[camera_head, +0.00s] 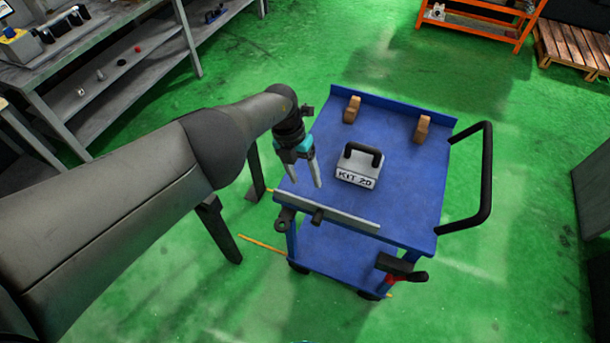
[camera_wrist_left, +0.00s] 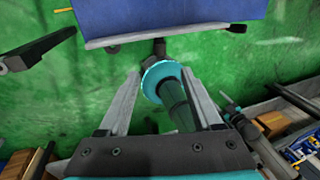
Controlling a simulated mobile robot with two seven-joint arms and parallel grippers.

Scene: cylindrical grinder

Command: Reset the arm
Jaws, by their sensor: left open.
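My left arm reaches in from the left in the head view. My left gripper (camera_head: 318,184) is open, with nothing between its fingers, and appears over the near left part of the blue cart (camera_head: 405,195). In the left wrist view the two fingers of the left gripper (camera_wrist_left: 160,76) are spread apart. Behind them shows a dark cylinder with a teal ring; I cannot tell for sure what it is. My right gripper cannot be made out.
A grey block marked KIT 20 with a black handle (camera_head: 357,170) stands on the cart, right of my left gripper. Two brown blocks stand at its back. A black push handle (camera_head: 487,175) juts out right. A grey workbench (camera_head: 90,50) stands upper left. Green floor surrounds the cart.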

